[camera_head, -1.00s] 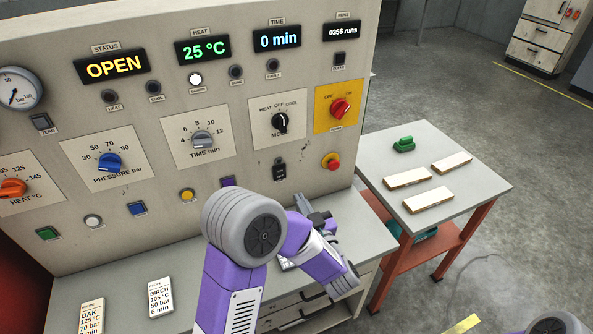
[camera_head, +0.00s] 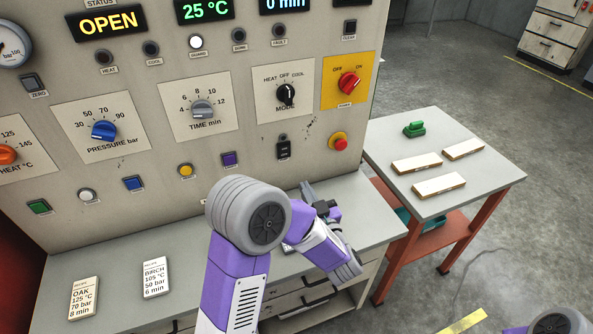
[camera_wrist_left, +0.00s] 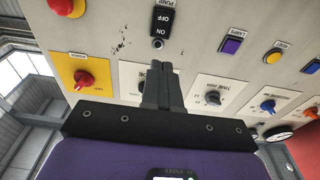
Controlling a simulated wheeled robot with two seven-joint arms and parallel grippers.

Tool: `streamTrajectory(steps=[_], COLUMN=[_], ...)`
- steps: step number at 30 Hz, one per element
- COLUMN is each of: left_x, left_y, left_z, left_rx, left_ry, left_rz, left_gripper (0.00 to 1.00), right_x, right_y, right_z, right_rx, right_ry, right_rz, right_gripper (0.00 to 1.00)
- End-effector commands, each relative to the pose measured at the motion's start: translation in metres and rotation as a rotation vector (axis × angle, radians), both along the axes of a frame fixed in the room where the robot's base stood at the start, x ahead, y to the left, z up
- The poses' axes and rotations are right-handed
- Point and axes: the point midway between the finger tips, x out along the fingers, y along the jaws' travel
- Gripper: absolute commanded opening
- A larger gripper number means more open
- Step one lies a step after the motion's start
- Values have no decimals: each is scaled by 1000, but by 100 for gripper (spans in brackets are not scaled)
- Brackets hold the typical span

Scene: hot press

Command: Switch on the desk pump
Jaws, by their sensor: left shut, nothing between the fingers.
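The pump switch (camera_head: 284,148) is a small black plate low on the press's front panel, left of the red stop button. In the left wrist view the switch (camera_wrist_left: 162,22) appears upside down, with ON and OFF marks and a small round metal part at its lower edge. I cannot tell which way it is set. My left gripper (camera_head: 308,188) is below the switch in the head view, apart from it. Its fingers (camera_wrist_left: 160,66) are shut and empty, tips just below the switch in the wrist view. My right gripper is out of view.
A red stop button (camera_head: 340,143) and a red power knob (camera_head: 349,83) on a yellow plate are close by. The black mode knob (camera_head: 286,94) is above the switch. Recipe cards (camera_head: 156,277) lie on the desk. A side table (camera_head: 400,183) stands right, holding blocks.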

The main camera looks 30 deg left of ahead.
Motion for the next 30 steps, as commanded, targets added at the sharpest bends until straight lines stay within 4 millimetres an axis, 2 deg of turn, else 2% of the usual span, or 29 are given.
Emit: streamTrajectory(steps=[12,18,24,30], left_x=[52,74,84,86], left_y=[63,88,100,101], left_z=[9,13,16,16], left_rx=[0,2,0,1], left_ry=[-3,-2,0,1], left_rz=[6,3,0,-1], left_gripper=[0,0,0,0], right_x=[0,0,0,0], right_y=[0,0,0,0], right_z=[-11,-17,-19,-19], right_rx=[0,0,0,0], right_ry=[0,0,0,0], right_rz=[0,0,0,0], right_gripper=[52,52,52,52])
